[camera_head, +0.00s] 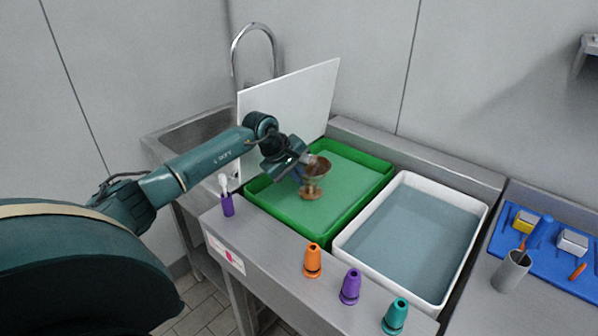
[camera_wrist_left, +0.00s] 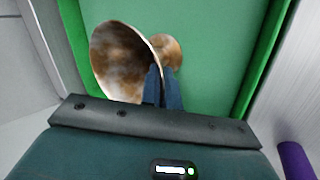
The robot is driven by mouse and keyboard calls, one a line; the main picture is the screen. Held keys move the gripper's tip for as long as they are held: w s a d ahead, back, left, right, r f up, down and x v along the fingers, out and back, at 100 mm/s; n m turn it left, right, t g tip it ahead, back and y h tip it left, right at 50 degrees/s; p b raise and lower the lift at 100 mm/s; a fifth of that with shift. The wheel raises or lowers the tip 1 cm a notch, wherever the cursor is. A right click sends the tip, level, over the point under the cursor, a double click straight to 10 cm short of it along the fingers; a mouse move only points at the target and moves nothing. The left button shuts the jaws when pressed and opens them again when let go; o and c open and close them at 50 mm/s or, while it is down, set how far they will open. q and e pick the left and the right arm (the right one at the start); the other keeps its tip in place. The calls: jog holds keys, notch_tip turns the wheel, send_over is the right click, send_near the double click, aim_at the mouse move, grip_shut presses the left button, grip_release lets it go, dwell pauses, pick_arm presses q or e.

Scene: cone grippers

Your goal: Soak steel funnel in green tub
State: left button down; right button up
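The steel funnel (camera_head: 315,172), stained brown, has a wide cone and a smaller flared end. It is over the green tub (camera_head: 283,213), roughly upright, with its wide mouth up. My left gripper (camera_head: 303,170) reaches in from the left and is shut on the funnel's narrow waist. In the left wrist view the dark fingers (camera_wrist_left: 162,88) are close together at that waist, between the wide cone (camera_wrist_left: 122,62) and the small end (camera_wrist_left: 168,50). Green liquid fills the tub. Whether the funnel's lower end touches the liquid is unclear. My right gripper is not in view.
A white tub (camera_head: 347,250) of grey-blue liquid stands right of the green tub. A purple holder (camera_head: 227,205) stands at left. A white panel (camera_head: 300,98) rises behind.

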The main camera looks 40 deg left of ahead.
aim_at(304, 194)
pick_arm(q)
notch_tip(304, 194, down, 4)
jog(key=shift+r+b, duration=0.1)
jog(key=shift+b, duration=0.75)
jog(key=shift+f+b, duration=1)
jog(key=shift+f, duration=1.1)
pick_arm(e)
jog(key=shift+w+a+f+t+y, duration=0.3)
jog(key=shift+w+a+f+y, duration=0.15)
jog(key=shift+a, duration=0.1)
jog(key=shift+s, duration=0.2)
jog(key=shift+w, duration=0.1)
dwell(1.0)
